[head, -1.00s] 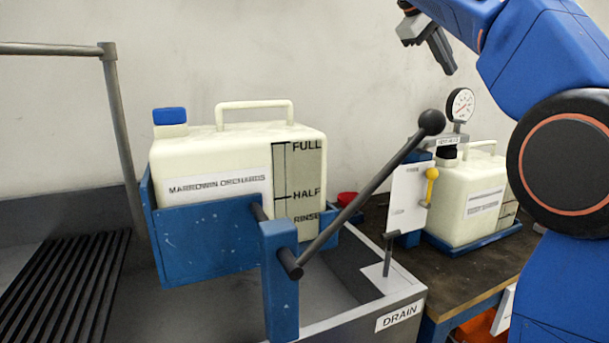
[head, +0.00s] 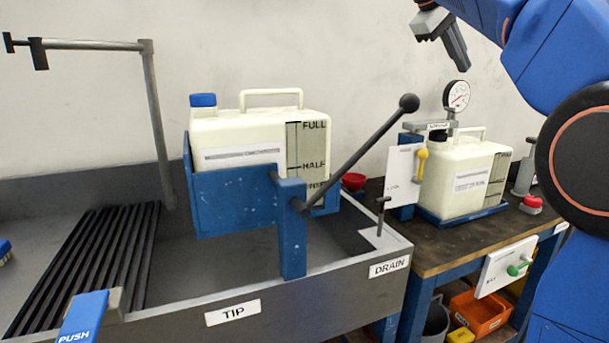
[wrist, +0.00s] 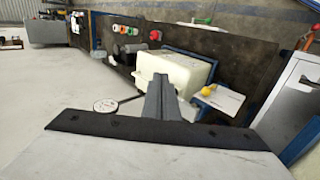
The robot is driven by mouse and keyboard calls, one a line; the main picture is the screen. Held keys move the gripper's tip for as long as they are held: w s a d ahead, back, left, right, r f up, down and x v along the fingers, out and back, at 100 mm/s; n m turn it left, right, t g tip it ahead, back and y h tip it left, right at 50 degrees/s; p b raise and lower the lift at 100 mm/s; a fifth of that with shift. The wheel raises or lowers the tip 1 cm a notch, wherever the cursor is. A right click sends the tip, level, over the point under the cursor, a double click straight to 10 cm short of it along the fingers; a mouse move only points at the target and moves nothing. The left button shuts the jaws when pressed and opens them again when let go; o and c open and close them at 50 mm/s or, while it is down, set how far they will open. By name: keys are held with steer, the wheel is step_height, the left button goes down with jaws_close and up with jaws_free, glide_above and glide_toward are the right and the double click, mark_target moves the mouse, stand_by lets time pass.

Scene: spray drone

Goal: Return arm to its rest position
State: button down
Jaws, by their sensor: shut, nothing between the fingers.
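My blue arm (head: 545,60) is raised at the upper right of the head view. My gripper (head: 455,48) hangs from it in the air, angled down, above and left of the pressure gauge. Its fingers are together with nothing between them. In the wrist view the shut gripper (wrist: 160,100) points out over the bench, with a cream tank (wrist: 175,72) beyond the fingers. It touches nothing that I can see.
A cream tank (head: 258,128) sits in a blue tipping cradle (head: 235,205) with a black-knobbed lever (head: 360,150), over a grey sink. A second tank (head: 465,170) and the gauge (head: 456,95) stand on the right bench. An orange bin (head: 480,313) is below. Air around my gripper is clear.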

steer(key=s+a+f+m+y, duration=0.1)
steer(key=s+a+f+y, duration=0.1)
steer(key=s+f, duration=0.9)
steer(key=s+a+f+m+t+y, duration=0.1)
steer(key=s+f, duration=1)
steer(key=f, duration=1.1)
steer(key=s+a+f+m+y, duration=0.2)
steer(key=s+f+y, duration=0.3)
steer(key=s+f, duration=0.6)
step_height(320, 180, down, 6)
steer(key=shift+s+a+r, duration=0.2)
steer(key=shift+s+a, duration=0.05)
steer(key=shift+a, duration=0.45)
